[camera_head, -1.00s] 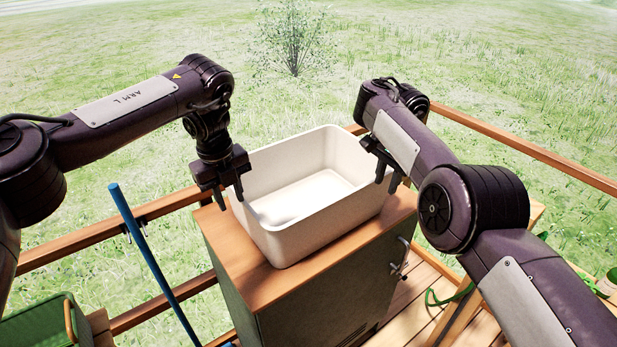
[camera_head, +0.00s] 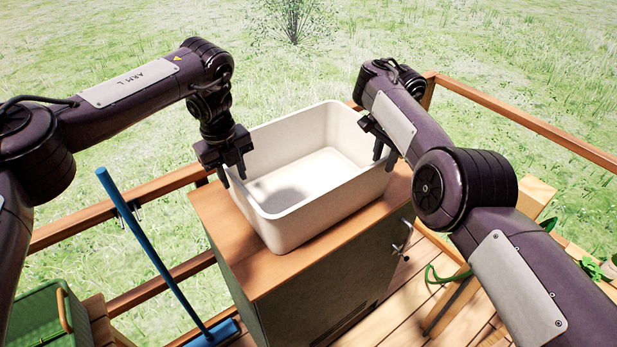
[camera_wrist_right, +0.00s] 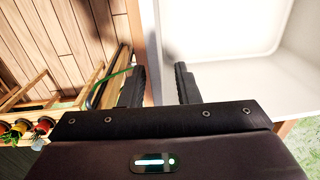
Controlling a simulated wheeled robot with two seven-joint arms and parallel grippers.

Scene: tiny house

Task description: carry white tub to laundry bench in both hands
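The white tub (camera_head: 310,218) stands upright on the wooden top of a grey-green cabinet (camera_head: 330,290). It is empty. My left gripper (camera_head: 234,176) is at the tub's left rim, its fingers pointing down and spread, one outside the wall and one inside. My right gripper (camera_head: 384,152) is at the opposite, right rim, partly hidden by its own arm. In the right wrist view its two fingers (camera_wrist_right: 161,88) are spread, with the tub's wall (camera_wrist_right: 160,50) between them and a gap visible. I cannot tell whether either gripper touches the tub.
A blue broom (camera_head: 155,258) leans at the railing (camera_head: 160,205) left of the cabinet. A green box (camera_head: 40,325) is at lower left. A wooden stand (camera_head: 450,310) with a green hose (camera_head: 445,275) is right of the cabinet. Grass lies beyond the railing.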

